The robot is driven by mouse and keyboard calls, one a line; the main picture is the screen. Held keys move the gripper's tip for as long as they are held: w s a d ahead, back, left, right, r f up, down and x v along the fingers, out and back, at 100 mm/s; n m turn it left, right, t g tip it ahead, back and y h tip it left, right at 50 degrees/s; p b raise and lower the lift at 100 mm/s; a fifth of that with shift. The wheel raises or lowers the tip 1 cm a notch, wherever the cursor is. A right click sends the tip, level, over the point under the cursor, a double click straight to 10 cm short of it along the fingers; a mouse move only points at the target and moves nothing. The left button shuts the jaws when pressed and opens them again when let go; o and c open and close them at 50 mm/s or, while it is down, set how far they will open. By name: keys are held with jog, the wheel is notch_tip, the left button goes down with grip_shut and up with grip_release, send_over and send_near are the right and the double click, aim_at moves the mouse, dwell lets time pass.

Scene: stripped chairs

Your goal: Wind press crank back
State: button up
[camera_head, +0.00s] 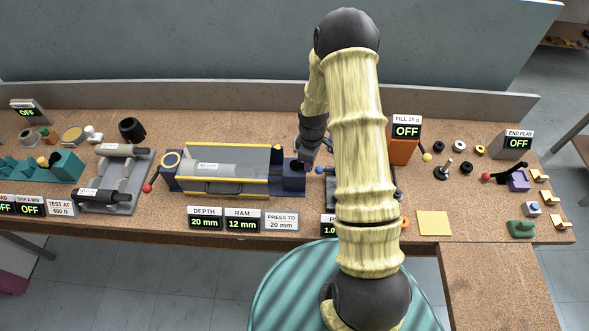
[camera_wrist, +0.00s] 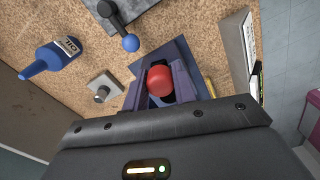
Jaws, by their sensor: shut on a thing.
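The press (camera_head: 178,186) stands on the cork bench left of my arm. It is a long dark blue and yellow housing with a clear guard over a grey cylinder (camera_head: 218,169). My gripper (camera_head: 300,170) is at the press's right end, where the crank is. In the wrist view, my gripper (camera_wrist: 163,88) is shut on the red crank knob (camera_wrist: 160,80), which sits between the fingers. The crank's arm is hidden beneath the knob and fingers. The depth sign (camera_head: 205,218) reads 20 mm and the ram sign (camera_head: 242,219) reads 12 mm.
A sign (camera_head: 281,221) reads "press to 20 mm". My arm hides part of the bench.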

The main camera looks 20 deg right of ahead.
jog(key=shift+w, duration=0.1)
jog(key=n, duration=0.1)
jog(key=w+n, duration=0.1)
jog(key=n, duration=0.1)
jog(key=w+n+p, duration=0.1)
jog(key=shift+d+n, duration=0.4)
jog(key=w+n, duration=0.1)
jog(key=n, duration=0.1)
jog(key=w+n+p, duration=0.1)
jog(key=n, duration=0.1)
jog(key=shift+a+n, duration=0.15)
jog(key=shift+n, duration=0.25)
jog(key=shift+p, duration=0.35)
